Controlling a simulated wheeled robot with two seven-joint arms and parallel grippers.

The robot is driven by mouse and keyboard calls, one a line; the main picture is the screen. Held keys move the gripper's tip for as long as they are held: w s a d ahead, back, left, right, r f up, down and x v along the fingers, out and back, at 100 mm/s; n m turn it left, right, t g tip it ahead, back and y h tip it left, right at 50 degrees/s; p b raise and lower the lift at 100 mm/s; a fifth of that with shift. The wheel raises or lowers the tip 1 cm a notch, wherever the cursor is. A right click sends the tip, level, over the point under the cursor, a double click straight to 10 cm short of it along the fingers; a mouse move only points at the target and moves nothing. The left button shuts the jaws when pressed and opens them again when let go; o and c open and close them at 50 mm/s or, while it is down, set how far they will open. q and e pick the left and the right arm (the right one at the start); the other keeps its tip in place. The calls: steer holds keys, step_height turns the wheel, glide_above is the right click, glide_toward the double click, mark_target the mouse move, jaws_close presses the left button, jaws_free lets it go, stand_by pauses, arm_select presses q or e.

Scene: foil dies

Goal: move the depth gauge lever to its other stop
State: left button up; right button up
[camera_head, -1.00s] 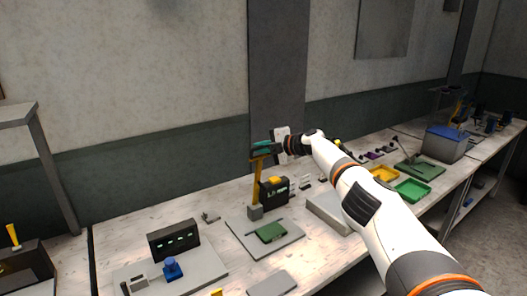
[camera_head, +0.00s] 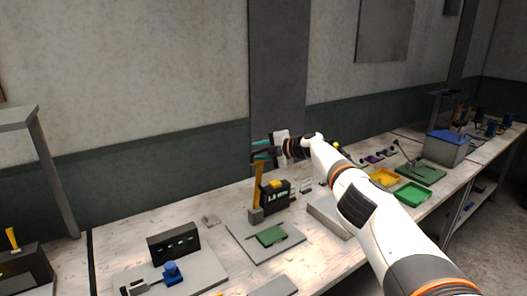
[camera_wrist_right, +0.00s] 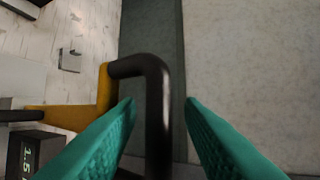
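The depth gauge has a yellow lever (camera_head: 257,182) standing nearly upright from a grey block on a grey plate. In the right wrist view the yellow lever arm (camera_wrist_right: 103,92) carries a black bar handle (camera_wrist_right: 157,105). My right gripper (camera_head: 258,151) is at the lever's top. Its green fingers (camera_wrist_right: 160,108) are apart, one on each side of the handle, with visible gaps. The display (camera_wrist_right: 27,158) shows partly, reading about 1.5. My left gripper is out of view.
A green block (camera_head: 271,236) lies on the gauge's plate. A black unit (camera_head: 174,243) with a blue knob (camera_head: 172,271) stands at front left. Yellow (camera_head: 384,177) and green trays (camera_head: 413,194) lie to the right. The wall is close behind the gauge.

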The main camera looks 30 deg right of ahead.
steer(key=shift+p+v, duration=0.85)
steer(key=shift+v, duration=0.25)
steer(key=b+v, duration=0.1)
steer(key=v, duration=0.8)
steer(key=shift+s, duration=0.3)
steer(key=shift+d, duration=0.1)
